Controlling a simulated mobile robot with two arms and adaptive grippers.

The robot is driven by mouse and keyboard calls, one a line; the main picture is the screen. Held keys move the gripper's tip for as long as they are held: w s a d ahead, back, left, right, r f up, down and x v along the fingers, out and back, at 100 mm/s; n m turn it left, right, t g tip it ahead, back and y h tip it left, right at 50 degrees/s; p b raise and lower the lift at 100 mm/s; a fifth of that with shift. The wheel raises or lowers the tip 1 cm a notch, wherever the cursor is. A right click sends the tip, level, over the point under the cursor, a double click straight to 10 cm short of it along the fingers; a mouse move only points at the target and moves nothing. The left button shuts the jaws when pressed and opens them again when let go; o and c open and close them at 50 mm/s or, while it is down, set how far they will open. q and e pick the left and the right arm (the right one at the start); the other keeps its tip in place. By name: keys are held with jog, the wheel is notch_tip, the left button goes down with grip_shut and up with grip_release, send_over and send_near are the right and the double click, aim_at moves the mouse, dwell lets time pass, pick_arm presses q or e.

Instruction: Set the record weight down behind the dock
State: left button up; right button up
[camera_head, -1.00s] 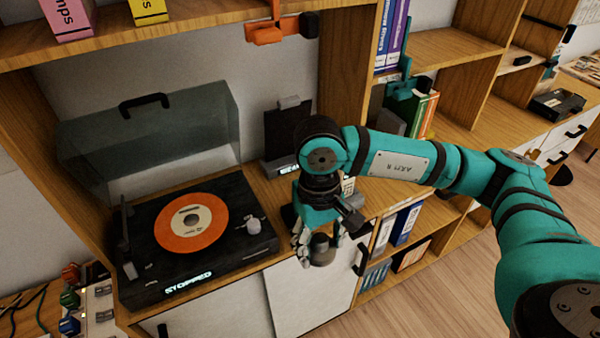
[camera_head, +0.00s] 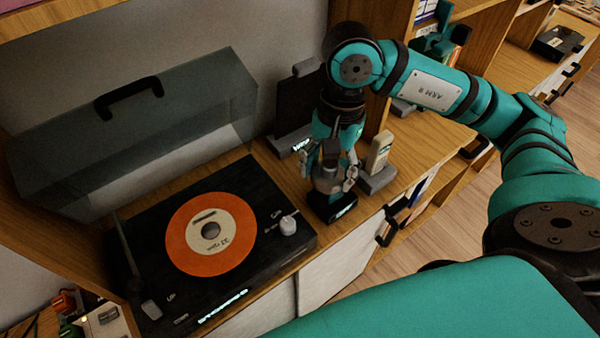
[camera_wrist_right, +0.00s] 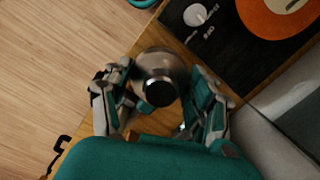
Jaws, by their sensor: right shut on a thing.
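The record weight, a shiny metal cylinder with a dark knob, is between the fingers of my right gripper in the right wrist view (camera_wrist_right: 160,76). My right gripper (camera_head: 334,182) is shut on it and points down over the cabinet top, right of the record player. A cream handset (camera_head: 379,150) stands in a grey base (camera_head: 377,179) that looks like the dock, just right of the gripper. A small dark box with a lit face (camera_head: 332,207) lies below the gripper. The weight's height above the surface cannot be told. My left gripper is out of view.
The record player (camera_head: 262,262) with an orange record (camera_head: 190,250) and raised lid (camera_head: 150,125) stands at left. A dark upright panel (camera_head: 295,105) with a lit base stands behind the gripper. Bare wood (camera_head: 285,180) shows between player and panel; a shelf divider stands right.

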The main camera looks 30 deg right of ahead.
jog(key=d+m, duration=0.1)
jog(key=m, duration=0.1)
jog(key=s+d+m+b, duration=0.1)
jog(key=m, duration=0.4)
jog(key=shift+s+d+r+t, duration=0.2)
jog(key=shift+d+r+t, duration=0.05)
jog(key=shift+d+t, duration=0.15)
jog(key=w+r+m+p, duration=0.25)
jog(key=w+m, duration=0.55)
jog(key=w, duration=0.8)
jog(key=shift+t, duration=0.4)
notch_tip(320, 180, down, 15)
jog(key=p, duration=0.2)
jog(key=shift+w+r+p, duration=0.15)
jog(key=shift+p, duration=0.15)
notch_tip(320, 180, down, 4)
jog(key=shift+f+p, duration=0.15)
jog(key=shift+p, duration=0.2)
jog(key=shift+f, duration=0.25)
jog(key=o, duration=1.3)
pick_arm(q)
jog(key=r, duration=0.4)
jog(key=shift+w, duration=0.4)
